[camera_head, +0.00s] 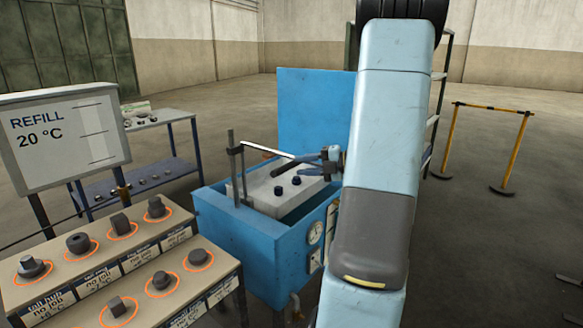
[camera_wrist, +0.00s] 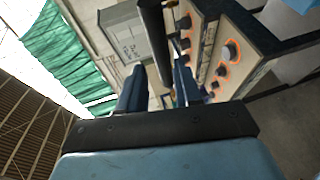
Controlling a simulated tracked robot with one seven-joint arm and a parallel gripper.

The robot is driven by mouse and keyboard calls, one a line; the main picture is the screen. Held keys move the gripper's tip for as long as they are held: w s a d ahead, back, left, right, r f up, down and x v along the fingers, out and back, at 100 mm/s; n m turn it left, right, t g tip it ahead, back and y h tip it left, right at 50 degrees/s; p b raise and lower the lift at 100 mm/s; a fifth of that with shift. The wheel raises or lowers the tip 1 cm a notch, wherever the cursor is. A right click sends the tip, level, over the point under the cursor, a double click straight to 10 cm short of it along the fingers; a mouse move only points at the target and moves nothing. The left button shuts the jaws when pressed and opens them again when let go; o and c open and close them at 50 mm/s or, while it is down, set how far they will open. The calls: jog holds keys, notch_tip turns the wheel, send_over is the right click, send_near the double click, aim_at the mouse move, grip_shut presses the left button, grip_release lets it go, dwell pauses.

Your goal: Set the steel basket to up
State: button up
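The blue tank (camera_head: 262,250) stands in the middle of the head view with its lid (camera_head: 315,108) raised. A pale, box-like piece, apparently the steel basket (camera_head: 262,190), sits inside near the rim, with dark round pieces on top. A lever (camera_head: 268,150) runs from an upright post (camera_head: 237,165) on the tank towards my gripper (camera_head: 326,163). In the wrist view my gripper (camera_wrist: 160,82) has its fingers apart, with a dark rod (camera_wrist: 153,35), apparently the lever's grip, between them. I see no clear clamping on it. The basket is not discernible in the wrist view.
A stepped stand (camera_head: 135,250) with several dark parts in orange rings is at the front left. A sign (camera_head: 65,137) reads "REFILL 20 °C". A blue shelf (camera_head: 140,180) stands behind it. A yellow barrier (camera_head: 485,145) is at the right, with open floor around.

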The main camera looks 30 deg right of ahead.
jog(key=v, duration=0.8)
jog(key=shift+a, duration=0.1)
jog(key=s+a+r+n+g+h, duration=0.1)
jog(key=s+a+r+n+g, duration=0.2)
jog(key=a+n, duration=0.75)
jog(key=s+a+n+g+h, duration=0.2)
jog(key=a+n+g, duration=0.4)
jog(key=a+n, duration=0.45)
jog(key=s+a+r+n+t+h, duration=0.1)
jog(key=s+a+r+n+h, duration=0.1)
jog(key=n, duration=1)
jog(key=s+a+r+n+t+h, duration=0.1)
jog(key=s+a+r+n+h, duration=0.1)
jog(key=s+a+n+h, duration=0.3)
jog(key=s+n+h, duration=0.1)
jog(key=s+n, duration=0.3)
jog(key=n, duration=0.4)
jog(key=shift+a+r+t, duration=0.2)
jog(key=shift+t, duration=0.2)
jog(key=shift+s+d, duration=0.1)
